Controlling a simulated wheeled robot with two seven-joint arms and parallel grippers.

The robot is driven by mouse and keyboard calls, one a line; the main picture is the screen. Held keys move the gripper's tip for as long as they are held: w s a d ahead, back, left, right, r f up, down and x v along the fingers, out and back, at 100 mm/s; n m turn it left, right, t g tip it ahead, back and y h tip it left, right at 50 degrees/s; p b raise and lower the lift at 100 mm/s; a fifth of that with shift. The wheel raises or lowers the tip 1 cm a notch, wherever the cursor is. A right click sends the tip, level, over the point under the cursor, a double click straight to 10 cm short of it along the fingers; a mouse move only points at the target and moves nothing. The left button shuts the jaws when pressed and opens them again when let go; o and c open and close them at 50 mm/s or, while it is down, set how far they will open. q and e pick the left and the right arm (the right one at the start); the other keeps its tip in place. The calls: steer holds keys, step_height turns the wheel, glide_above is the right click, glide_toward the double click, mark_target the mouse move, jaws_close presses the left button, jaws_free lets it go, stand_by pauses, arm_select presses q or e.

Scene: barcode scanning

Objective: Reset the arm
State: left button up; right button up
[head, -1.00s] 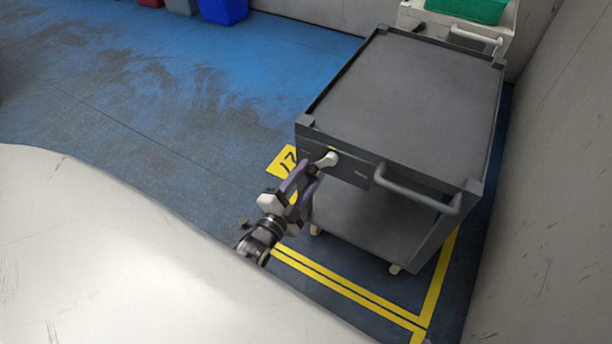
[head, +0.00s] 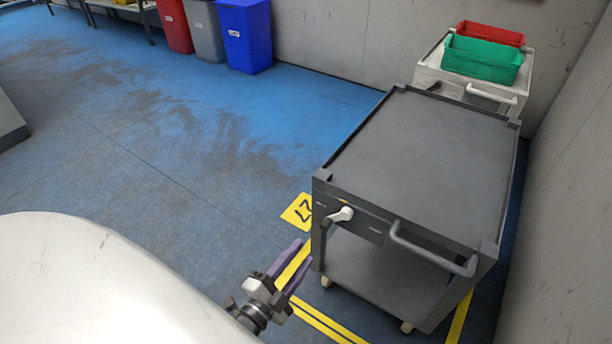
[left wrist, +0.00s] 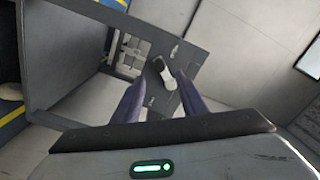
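My left gripper (head: 304,251) is in the lower middle of the head view, in front of the grey cart (head: 425,160). Its two purple fingers are apart with nothing between them. A small white handle-like piece (head: 342,214) is on the cart's front panel, up and to the right of the fingertips and apart from them. In the left wrist view the white piece (left wrist: 167,79), with a dark round end, shows beyond and between the two open fingers. My right gripper is in neither view.
The cart's top is empty and its bar handle (head: 430,256) faces me. Behind it, a white cart (head: 430,74) carries green (head: 480,62) and red (head: 490,33) crates. A wall stands close on the right. Blue floor (head: 160,150) is clear to the left, with bins (head: 243,38) behind.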

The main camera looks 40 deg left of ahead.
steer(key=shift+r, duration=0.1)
